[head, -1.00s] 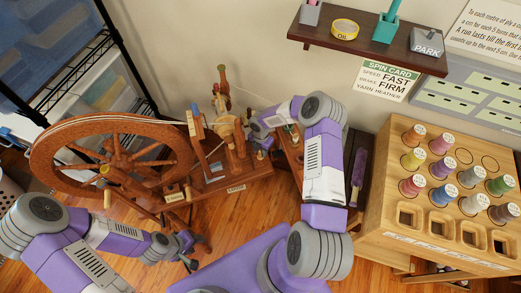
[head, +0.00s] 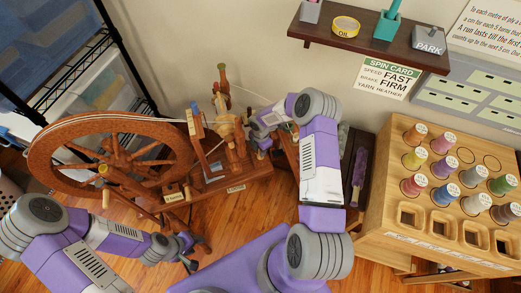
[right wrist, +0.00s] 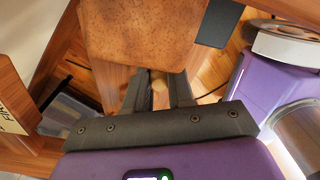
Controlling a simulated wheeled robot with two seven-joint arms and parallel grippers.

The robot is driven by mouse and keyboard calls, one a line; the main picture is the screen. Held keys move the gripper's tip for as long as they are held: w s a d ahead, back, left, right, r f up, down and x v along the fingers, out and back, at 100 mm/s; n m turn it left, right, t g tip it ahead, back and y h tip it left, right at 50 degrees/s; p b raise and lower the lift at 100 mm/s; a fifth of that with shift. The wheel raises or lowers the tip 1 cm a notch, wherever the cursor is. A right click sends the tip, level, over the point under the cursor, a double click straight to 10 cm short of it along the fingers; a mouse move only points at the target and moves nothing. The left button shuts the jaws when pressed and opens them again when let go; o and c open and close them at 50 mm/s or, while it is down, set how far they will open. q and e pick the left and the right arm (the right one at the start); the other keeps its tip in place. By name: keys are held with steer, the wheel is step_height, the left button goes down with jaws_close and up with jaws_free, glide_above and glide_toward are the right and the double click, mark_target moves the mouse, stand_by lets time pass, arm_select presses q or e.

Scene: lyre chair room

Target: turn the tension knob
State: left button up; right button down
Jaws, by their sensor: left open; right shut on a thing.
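The wooden spinning wheel (head: 60,180) stands on the floor at the left in the head view, its big wheel beside an upright flyer part (head: 228,125). My right gripper (head: 264,143) is at the right end of its frame. In the right wrist view my right gripper (right wrist: 158,88) is shut on a small, tan, rounded knob (right wrist: 158,84), just below a speckled brown wooden panel (right wrist: 150,30). The fingers hide most of the knob, so its turn cannot be read. My left gripper (head: 192,256) is open and empty, low in front of the wheel, apart from it.
A wooden spool rack (head: 385,215) with several coloured thread spools stands at the right. A dark wall shelf (head: 360,45) and a spin card (head: 388,80) reading "FAST" and "FIRM" are above. A black wire rack (head: 75,75) stands at back left.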

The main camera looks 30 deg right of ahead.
steer(key=shift+m, duration=1)
steer(key=c, duration=1)
jaws_free()
steer(key=shift+o, duration=0.2)
step_height(320, 180, up, 8)
steer(key=shift+f+p, duration=0.2)
steer(key=shift+p, duration=1.05)
